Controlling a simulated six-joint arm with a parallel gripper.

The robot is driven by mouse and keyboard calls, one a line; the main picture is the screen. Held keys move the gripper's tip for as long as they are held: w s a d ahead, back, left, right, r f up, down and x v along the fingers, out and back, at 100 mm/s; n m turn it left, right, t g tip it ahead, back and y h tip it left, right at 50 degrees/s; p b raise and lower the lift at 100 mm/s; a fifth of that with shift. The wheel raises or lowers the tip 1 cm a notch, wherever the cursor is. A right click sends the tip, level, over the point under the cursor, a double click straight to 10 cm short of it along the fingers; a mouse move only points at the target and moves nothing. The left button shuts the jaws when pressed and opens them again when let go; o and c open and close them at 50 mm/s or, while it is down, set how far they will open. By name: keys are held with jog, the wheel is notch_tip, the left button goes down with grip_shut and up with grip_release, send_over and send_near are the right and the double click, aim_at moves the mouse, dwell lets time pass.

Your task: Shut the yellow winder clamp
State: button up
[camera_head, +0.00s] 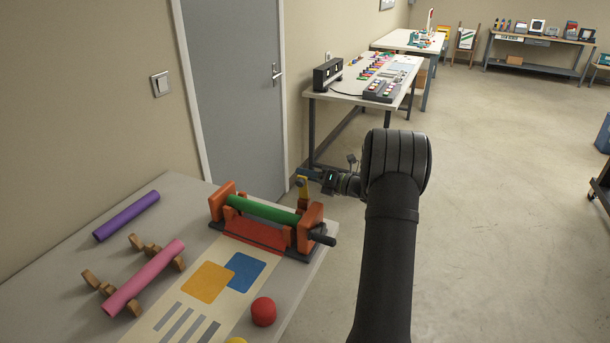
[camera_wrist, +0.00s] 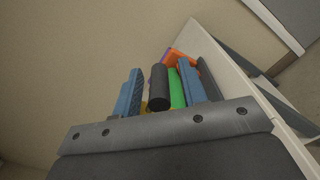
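The winder has orange end brackets (camera_head: 309,224), a green roller (camera_head: 262,210) and a black crank grip (camera_head: 322,239). The yellow clamp (camera_head: 303,194) stands upright at the right end of the roller. My gripper (camera_head: 302,175) is at its top in the head view; whether they touch is unclear. In the wrist view, the blue fingers of my gripper (camera_wrist: 160,76) are wide apart. A black cylinder (camera_wrist: 158,90) and the green roller (camera_wrist: 177,92) show between them. Only a small yellow patch (camera_wrist: 144,107) shows by the left finger, mostly hidden.
A pink roll (camera_head: 145,277) on wooden cradles, a purple roll (camera_head: 126,216) and a red ball (camera_head: 263,311) are on the near table. A printed sheet runs from the winder toward the front. The wall and door are behind; open floor lies right.

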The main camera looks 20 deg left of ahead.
jog(key=shift+a, duration=0.45)
jog(key=shift+c, duration=0.2)
grip_shut()
